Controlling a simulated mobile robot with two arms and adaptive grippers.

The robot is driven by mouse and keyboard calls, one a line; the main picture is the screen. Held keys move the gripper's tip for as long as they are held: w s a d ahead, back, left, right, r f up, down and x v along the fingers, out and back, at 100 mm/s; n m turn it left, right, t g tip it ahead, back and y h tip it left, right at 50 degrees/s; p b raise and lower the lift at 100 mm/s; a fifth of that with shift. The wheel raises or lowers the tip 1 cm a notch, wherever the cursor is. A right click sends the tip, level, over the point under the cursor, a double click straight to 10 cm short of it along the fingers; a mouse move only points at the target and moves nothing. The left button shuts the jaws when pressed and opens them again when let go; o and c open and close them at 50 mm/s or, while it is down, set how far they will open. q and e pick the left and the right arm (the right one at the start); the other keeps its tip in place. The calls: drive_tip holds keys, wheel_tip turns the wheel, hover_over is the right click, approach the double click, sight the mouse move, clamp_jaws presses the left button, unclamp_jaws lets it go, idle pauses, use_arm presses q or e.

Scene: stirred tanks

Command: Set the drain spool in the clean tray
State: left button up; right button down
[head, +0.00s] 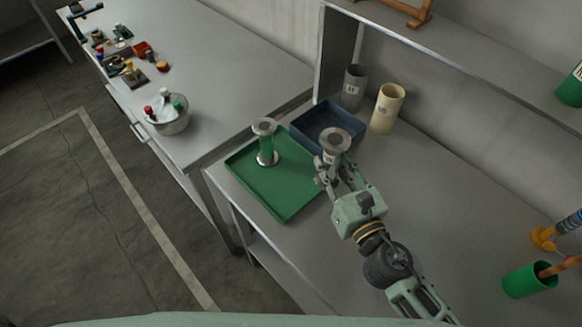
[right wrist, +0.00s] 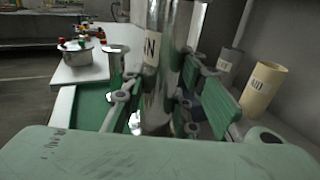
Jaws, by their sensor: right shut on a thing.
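My right gripper (head: 328,170) is shut on a shiny metal spool (head: 335,140) with a round flange on top. In the right wrist view the spool (right wrist: 168,60) is upright between the fingers, and a label on it ends in "IN"; the rest of the word is hidden. It is at the right side of a green tray (head: 283,207), in front of a dark blue tray (head: 312,115). No marking shows which tray is the clean one. My left gripper is not in view.
A grey cup (head: 354,88) and a cream cup (head: 388,108) stand behind the blue tray. A shelf (head: 460,65) overhangs the back. The front part of the green tray is bare.

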drive_tip(key=w+a+f+b, duration=0.1)
drive_tip(key=a+f+b, duration=0.1)
drive_tip(key=f, duration=0.1)
drive_tip(key=w+a+f+b, duration=0.2)
drive_tip(key=a+f+b, duration=0.1)
drive_tip(key=w+a+f+b, duration=0.1)
drive_tip(key=a+f+b, duration=0.1)
drive_tip(key=f+b, duration=0.1)
drive_tip(key=shift+w+a+f, duration=0.3)
drive_tip(key=shift+w, duration=0.1)
drive_tip(key=shift+r, duration=0.1)
drive_tip(key=shift+s, duration=0.1)
drive_tip(key=c, duration=1.8)
unclamp_jaws()
drive_tip(key=o, duration=0.4)
